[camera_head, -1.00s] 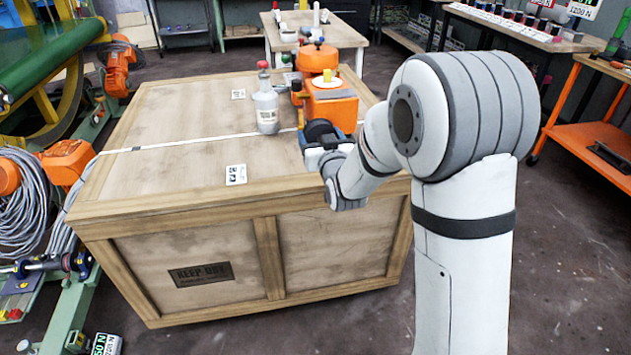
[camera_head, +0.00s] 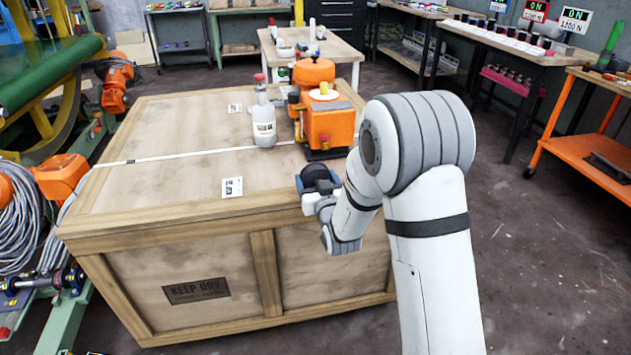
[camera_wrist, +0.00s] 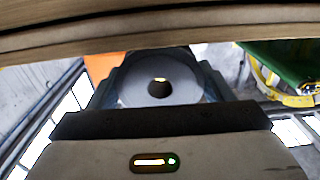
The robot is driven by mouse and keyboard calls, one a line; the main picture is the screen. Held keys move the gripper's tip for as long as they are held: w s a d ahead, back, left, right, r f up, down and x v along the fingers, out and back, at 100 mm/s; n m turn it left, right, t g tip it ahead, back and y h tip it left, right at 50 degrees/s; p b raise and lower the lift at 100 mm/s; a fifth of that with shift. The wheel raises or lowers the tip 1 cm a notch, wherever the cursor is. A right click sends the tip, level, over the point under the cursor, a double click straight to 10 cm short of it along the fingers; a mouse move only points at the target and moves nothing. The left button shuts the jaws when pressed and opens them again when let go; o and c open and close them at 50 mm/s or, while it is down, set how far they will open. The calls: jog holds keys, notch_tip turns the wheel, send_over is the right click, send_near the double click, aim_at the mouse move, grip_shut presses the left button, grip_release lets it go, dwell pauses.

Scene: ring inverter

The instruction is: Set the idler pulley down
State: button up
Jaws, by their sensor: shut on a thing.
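The idler pulley is a dark round wheel (camera_head: 318,175) at the front right edge of the wooden crate in the head view. In the wrist view it is a grey disc (camera_wrist: 136,86) with a dark centre hole. My gripper (camera_head: 319,186) is shut on it, with a jaw on either side of the disc in the wrist view. I cannot tell whether the pulley touches the crate (camera_head: 165,180).
On the crate, an orange machine (camera_head: 328,120) and a grey bottle with a red cap (camera_head: 264,122) stand behind my gripper. A white strap (camera_head: 190,155) crosses the top. The front left of the top is clear apart from a label (camera_head: 232,187).

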jog(key=shift+f, duration=0.1)
jog(key=o, duration=1.1)
jog(key=shift+c, duration=0.2)
